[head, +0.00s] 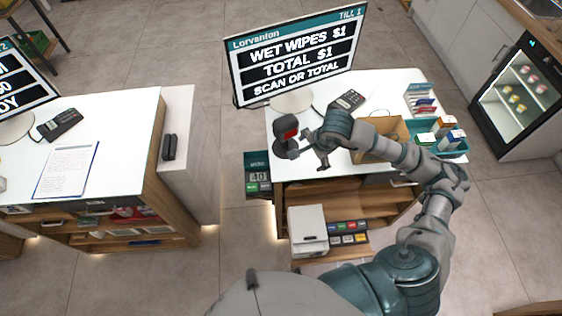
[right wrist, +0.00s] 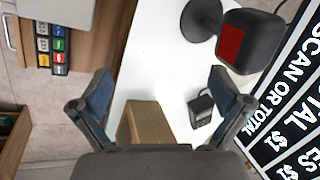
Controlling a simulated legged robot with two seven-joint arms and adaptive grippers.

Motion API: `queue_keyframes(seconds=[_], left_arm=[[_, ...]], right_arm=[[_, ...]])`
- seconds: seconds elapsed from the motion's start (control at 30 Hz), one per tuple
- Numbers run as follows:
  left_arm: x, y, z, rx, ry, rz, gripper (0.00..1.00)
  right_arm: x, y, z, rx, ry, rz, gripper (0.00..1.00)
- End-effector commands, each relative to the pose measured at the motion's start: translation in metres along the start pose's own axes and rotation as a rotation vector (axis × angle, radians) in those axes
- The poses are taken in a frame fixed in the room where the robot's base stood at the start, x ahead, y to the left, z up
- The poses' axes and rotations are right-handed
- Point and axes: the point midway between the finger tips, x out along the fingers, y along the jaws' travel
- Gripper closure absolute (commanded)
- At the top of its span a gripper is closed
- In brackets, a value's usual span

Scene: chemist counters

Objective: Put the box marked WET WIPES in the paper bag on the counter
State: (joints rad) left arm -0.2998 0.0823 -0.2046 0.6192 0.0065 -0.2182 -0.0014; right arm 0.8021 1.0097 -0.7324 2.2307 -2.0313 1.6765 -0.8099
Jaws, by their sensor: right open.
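The brown paper bag (head: 394,127) stands on the white counter, partly hidden behind my right arm in the head view. In the right wrist view a brown block-like shape, apparently the bag (right wrist: 150,124), shows beyond the lower part of the jaws. My right gripper (head: 308,160) is open and empty above the counter's front left part, left of the bag and by the scanner. Its two blue-padded fingers (right wrist: 160,105) are spread wide. I cannot pick out a box with readable WET WIPES lettering; a teal basket (head: 456,156) at the right holds several small boxes. My left gripper is not in view.
A black scanner (head: 286,134) with a red face stands at the counter's left. The till screen (head: 297,55) reads WET WIPES $1. A card reader (head: 347,101) and a leaflet rack (head: 421,100) stand farther back. A white printer (head: 308,230) sits on the lower shelf.

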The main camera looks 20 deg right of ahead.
Motion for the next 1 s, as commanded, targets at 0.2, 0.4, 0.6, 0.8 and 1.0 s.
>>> queue_keyframes(seconds=[0.2,0.4,0.6,0.8,1.0], left_arm=[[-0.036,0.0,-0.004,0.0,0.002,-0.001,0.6],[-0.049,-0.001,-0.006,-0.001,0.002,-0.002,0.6],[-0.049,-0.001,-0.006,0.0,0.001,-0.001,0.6],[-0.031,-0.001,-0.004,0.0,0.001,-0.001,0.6],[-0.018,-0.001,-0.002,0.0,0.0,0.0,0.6]], right_arm=[[-0.036,-0.004,-0.001,-0.001,0.0,-0.003,0.0],[-0.074,0.002,-0.002,-0.001,0.0,-0.004,0.0],[-0.112,0.008,-0.001,-0.004,-0.001,-0.004,0.0],[-0.068,-0.005,0.028,-0.192,-0.074,0.054,0.0],[-0.035,-0.015,0.055,-0.382,-0.131,0.097,0.0]])
